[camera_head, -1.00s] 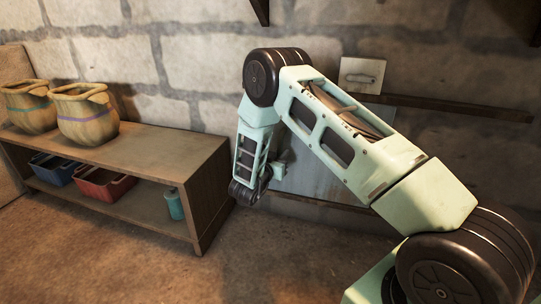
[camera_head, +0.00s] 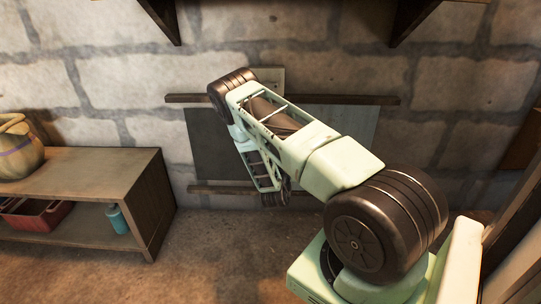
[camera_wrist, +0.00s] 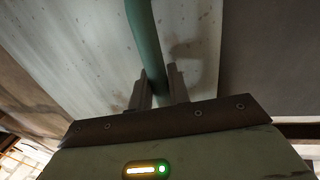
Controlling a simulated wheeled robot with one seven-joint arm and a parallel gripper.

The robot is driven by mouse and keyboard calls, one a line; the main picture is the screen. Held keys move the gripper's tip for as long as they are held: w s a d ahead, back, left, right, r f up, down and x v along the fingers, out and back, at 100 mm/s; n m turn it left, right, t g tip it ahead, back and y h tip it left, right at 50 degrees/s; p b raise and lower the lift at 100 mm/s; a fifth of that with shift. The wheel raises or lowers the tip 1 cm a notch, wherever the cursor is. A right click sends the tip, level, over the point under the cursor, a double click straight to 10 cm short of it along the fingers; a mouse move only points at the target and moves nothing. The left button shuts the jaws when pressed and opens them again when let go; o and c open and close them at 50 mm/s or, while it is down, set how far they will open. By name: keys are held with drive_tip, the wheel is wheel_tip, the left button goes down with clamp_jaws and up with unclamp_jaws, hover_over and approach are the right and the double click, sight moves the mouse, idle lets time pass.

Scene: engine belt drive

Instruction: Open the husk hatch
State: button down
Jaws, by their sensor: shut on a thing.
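The husk hatch is most likely the grey panel on the stone wall, set between two wooden rails; its lighter right part (camera_head: 355,122) shows past my arm in the head view. A darker grey part (camera_head: 209,145) shows left of my arm. I cannot tell whether this is panel or opening. In the wrist view a pale, stained panel (camera_wrist: 85,45) fills the middle, with a green bar handle (camera_wrist: 142,28) running down it. My gripper (camera_wrist: 160,88) is shut on this handle. In the head view my arm hides the handle and fingertips.
An upper rail (camera_head: 345,99) and a lower rail (camera_head: 225,189) border the panel. A wooden shelf unit (camera_head: 100,165) stands left, with a pot (camera_head: 20,155), a red bin (camera_head: 35,219) and a teal can (camera_head: 117,219). Floor between shelf and wall panel is clear.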

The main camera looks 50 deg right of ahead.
drive_tip(key=shift+s+d+f, duration=0.15)
drive_tip(key=shift+s+d, duration=0.25)
drive_tip(key=shift+s, duration=0.3)
drive_tip(key=c, duration=1.4)
unclamp_jaws()
drive_tip(key=shift+o, duration=0.2)
drive_tip(key=p+v, duration=0.5)
drive_tip(key=v, duration=1.2)
drive_tip(key=shift+a+p, duration=0.2)
drive_tip(key=shift+p, duration=0.1)
drive_tip(key=shift+w, duration=0.15)
